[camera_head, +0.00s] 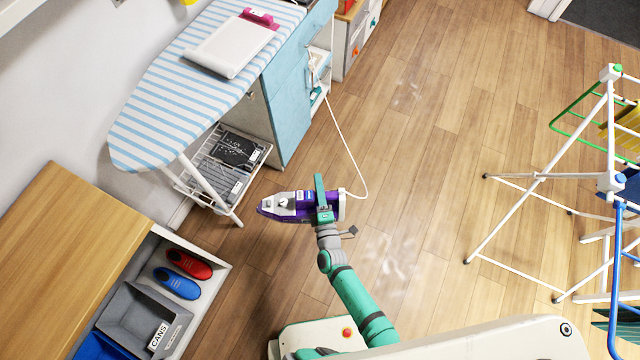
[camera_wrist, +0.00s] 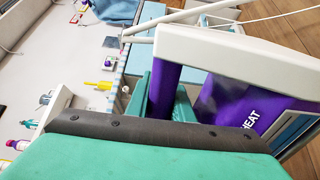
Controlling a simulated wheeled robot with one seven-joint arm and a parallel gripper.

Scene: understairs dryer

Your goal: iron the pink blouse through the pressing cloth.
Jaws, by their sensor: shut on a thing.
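My gripper (camera_head: 322,200) is shut on a purple and white iron (camera_head: 290,206) and holds it above the wooden floor, in front of the ironing board. The iron's pointed end faces left in the head view. In the wrist view the iron (camera_wrist: 235,85) fills the right side, with the word HEAT on it. The striped ironing board (camera_head: 165,95) stands at the upper left. On it lies a white cloth (camera_head: 225,50), with a bit of the pink blouse (camera_head: 262,18) showing past its far right edge. The rest of the blouse is hidden.
The iron's white cord (camera_head: 352,155) runs up to the blue cabinet (camera_head: 290,100). A wooden-topped unit (camera_head: 60,240) with an open drawer of shoes and bins stands at the lower left. A drying rack (camera_head: 540,175) stands on the right. The floor between is clear.

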